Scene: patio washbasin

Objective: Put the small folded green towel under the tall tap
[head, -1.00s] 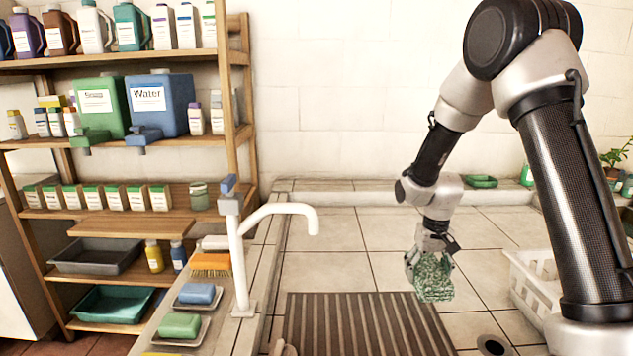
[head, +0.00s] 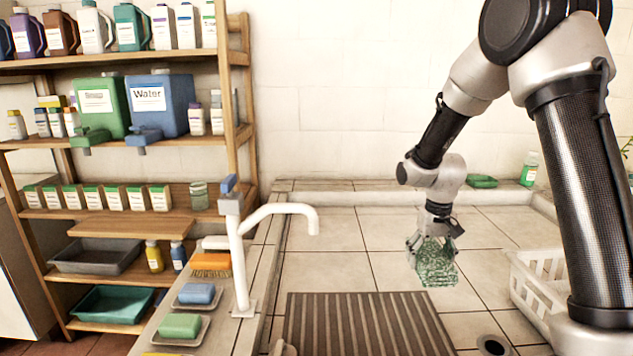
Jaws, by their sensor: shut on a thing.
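The small folded green towel (head: 437,266) is speckled green and white. My gripper (head: 432,248) is shut on it from above and holds it over the tiled basin floor, behind and right of the brown slatted mat (head: 365,325). I cannot tell exactly how high the towel hangs. The tall white tap (head: 240,255) stands on the left ledge, and its spout (head: 312,222) reaches right over the basin. The towel is well to the right of the spout, apart from it.
A white basket (head: 540,290) stands at the right, and a dark drain (head: 492,345) lies at the front right. A green soap (head: 180,325) and a blue soap (head: 197,293) sit on the left ledge. A green dish (head: 482,182) rests on the back ledge. Tiles below the spout are clear.

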